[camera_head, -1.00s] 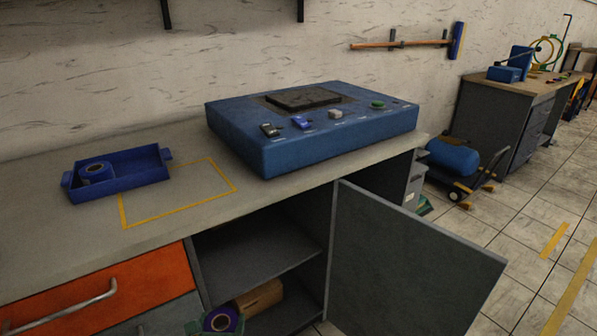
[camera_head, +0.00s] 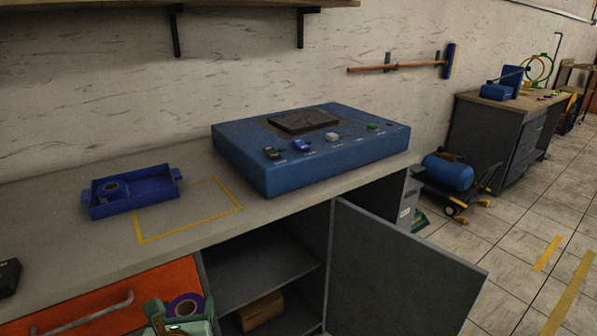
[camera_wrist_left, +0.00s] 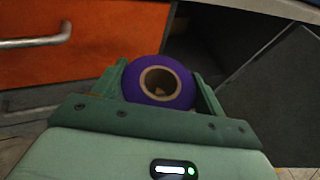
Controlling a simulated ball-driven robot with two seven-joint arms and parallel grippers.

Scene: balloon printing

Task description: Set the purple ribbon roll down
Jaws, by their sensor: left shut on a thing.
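The purple ribbon roll (camera_head: 184,306) is held in front of the orange drawer, below the bench top. My green left gripper (camera_head: 182,312) is shut on it at the bottom of the head view. In the left wrist view the purple roll (camera_wrist_left: 160,82) sits between the two fingers, its cardboard core facing the camera. The gripper (camera_wrist_left: 162,88) covers part of its sides. My right gripper is not in view.
A blue tray (camera_head: 156,203) with a blue roll (camera_head: 111,190) stands on the bench, beside a yellow taped outline (camera_head: 190,227). A blue machine (camera_head: 240,160) is to its right. The cabinet door (camera_head: 390,275) stands open, with a cardboard box (camera_head: 262,310) inside.

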